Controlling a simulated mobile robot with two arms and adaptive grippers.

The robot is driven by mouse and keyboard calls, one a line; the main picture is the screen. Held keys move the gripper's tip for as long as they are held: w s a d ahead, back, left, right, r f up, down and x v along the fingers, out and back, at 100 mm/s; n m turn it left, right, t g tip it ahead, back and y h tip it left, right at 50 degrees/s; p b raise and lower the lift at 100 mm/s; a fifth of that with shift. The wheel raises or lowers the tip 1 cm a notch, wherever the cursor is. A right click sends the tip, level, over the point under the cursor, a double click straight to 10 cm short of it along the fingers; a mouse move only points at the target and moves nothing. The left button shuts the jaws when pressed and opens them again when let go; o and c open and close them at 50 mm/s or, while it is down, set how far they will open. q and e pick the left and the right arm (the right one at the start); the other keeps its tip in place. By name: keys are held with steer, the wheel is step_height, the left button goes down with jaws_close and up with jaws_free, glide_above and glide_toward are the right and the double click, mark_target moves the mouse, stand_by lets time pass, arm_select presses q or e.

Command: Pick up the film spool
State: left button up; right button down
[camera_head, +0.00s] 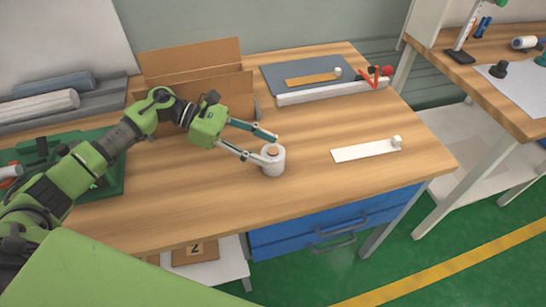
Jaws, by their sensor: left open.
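The film spool (274,166) is a short white cylinder with a brownish centre, upright on the wooden workbench (320,200) near its front middle. My left gripper (272,148) reaches in from the left and is open. One fingertip ends behind the spool; the other overlaps its upper left side in the picture. I cannot tell whether either finger touches it. My right gripper is not in view.
A white strip with a small white block (365,150) lies to the right. Behind are a grey mat (300,67), red-handled pliers (378,77) and a cardboard box (190,62). A green tray (110,180) is left. A second table (520,120) stands right.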

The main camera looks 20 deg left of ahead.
arm_select(q)
steer(key=shift+p+x, duration=0.3)
steer(key=shift+x, duration=0.7)
steer(key=p+x, duration=0.1)
steer(key=x, duration=0.4)
steer(key=shift+p, duration=0.3)
steer(key=shift+d+f, duration=0.2)
steer(key=shift+d, duration=0.1)
jaws_close()
